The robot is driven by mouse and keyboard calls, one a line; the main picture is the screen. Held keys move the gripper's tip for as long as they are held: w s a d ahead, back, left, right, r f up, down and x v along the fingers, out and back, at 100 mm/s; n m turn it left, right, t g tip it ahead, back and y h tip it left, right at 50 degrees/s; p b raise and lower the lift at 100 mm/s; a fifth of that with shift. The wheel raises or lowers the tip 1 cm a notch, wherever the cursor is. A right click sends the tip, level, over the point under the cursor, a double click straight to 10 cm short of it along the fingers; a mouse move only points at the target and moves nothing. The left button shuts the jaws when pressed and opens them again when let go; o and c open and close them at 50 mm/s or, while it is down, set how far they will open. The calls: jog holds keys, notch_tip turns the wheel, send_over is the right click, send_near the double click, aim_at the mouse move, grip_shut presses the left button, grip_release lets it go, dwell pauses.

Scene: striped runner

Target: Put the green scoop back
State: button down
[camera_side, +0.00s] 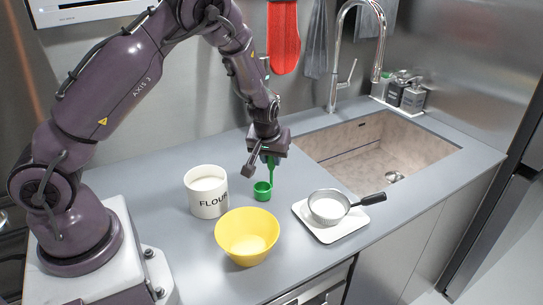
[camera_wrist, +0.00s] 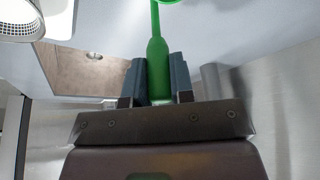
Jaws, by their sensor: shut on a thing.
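The green scoop (camera_side: 263,189) hangs cup-down from my gripper (camera_side: 268,157) in the side view, over the counter. The cup is to the right of the white FLOUR canister (camera_side: 207,191) and behind the yellow bowl (camera_side: 247,238). Whether the cup touches the counter I cannot tell. In the wrist view the green handle (camera_wrist: 157,67) is between the two fingers of my gripper (camera_wrist: 160,82), which is shut on it. The cup is mostly cut off at the top edge there. The canister holds white contents, and no scoop shows in it.
A sieve (camera_side: 328,207) with a black handle sits on a white tray (camera_side: 340,230) at the right. The sink (camera_side: 375,150) and tall faucet lie behind it.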

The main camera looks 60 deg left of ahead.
jog(key=shift+f, duration=0.1)
jog(key=c, duration=1)
grip_release()
jog(key=v, duration=1.2)
jog(key=shift+s+d+r+m+t+h, duration=0.5)
jog(key=shift+s+d+r+m, duration=1.1)
jog(key=shift+s+r, duration=1.25)
jog(key=shift+s+d+r+m+t+h, duration=0.45)
jog(key=shift+s+d+r+m, duration=1.2)
jog(key=shift+s, duration=2.1)
jog(key=shift+s+d+r+m+t+h, duration=0.25)
jog(key=shift+s+d+r+m+h, duration=0.4)
jog(key=shift+s+d+r+m, duration=1.65)
jog(key=shift+s+a+r+n, duration=0.2)
jog(key=shift+s+n, duration=0.3)
jog(key=shift+n, duration=0.05)
jog(key=shift+s+a+r+n, duration=0.2)
jog(key=shift+s+n, duration=0.25)
jog(key=shift+n, duration=0.05)
